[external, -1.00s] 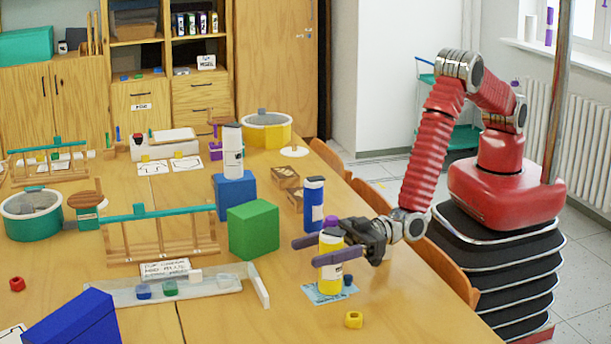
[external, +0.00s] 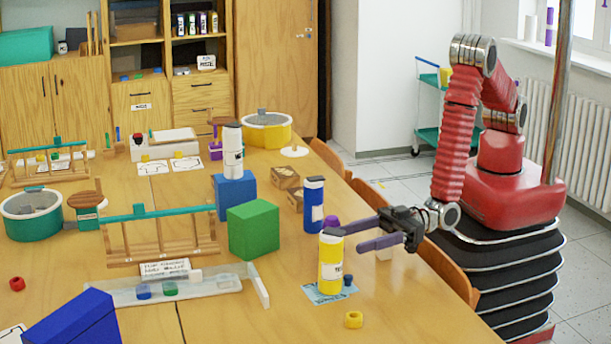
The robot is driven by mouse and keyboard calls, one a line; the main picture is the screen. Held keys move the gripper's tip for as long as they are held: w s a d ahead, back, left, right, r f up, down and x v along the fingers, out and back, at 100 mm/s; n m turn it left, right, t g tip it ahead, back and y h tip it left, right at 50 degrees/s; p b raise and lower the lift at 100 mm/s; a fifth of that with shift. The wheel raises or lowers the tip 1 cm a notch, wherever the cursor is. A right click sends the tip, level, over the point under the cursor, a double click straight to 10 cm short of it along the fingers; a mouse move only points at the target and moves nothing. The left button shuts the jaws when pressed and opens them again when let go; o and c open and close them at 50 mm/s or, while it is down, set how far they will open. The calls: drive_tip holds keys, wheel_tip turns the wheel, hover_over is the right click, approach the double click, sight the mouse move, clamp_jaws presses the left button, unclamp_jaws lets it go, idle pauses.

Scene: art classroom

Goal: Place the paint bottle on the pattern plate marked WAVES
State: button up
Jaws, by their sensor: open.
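A yellow paint bottle (external: 331,262) with a dark top and a white label stands upright near the right part of the table. It stands on a light blue patterned plate (external: 317,295), whose marking I cannot read because the bottle covers much of it. My gripper (external: 355,236) is open and empty to the right of the bottle, with its two purple fingers pointing left. The fingers look clear of the bottle's body, though one tip is close to its upper right side in the picture.
A blue bottle (external: 314,204) stands behind the yellow one. A small blue piece (external: 347,280) is beside the bottle and a yellow ring-like piece (external: 353,320) lies in front. A green block (external: 253,229) stands to the left. The table's right edge has chairs (external: 445,272) along it.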

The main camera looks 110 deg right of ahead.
drive_tip(key=shift+s+d, duration=0.1)
drive_tip(key=shift+s, duration=0.35)
idle(0.6)
drive_tip(key=w+d+r+g, duration=0.25)
drive_tip(key=d+r, duration=0.35)
drive_tip(key=r, duration=0.4)
drive_tip(key=s+d+r+g, duration=0.4)
drive_tip(key=s+d+r, duration=0.3)
drive_tip(key=d+r, duration=0.15)
drive_tip(key=s+d+r+g+h, duration=0.1)
drive_tip(key=s+d, duration=0.4)
drive_tip(key=s, duration=0.5)
drive_tip(key=s+d+r+m+g+h, duration=0.1)
drive_tip(key=s+d+g, duration=0.1)
drive_tip(key=s+d, duration=0.4)
drive_tip(key=s+d+r+m+g+h, duration=0.1)
drive_tip(key=s+d, duration=0.5)
drive_tip(key=s, duration=0.8)
drive_tip(key=shift+d+r+g, duration=0.25)
drive_tip(key=shift+r+g, duration=0.15)
drive_tip(key=shift+g, duration=0.35)
drive_tip(key=shift+o, duration=0.4)
drive_tip(key=shift+s, duration=0.1)
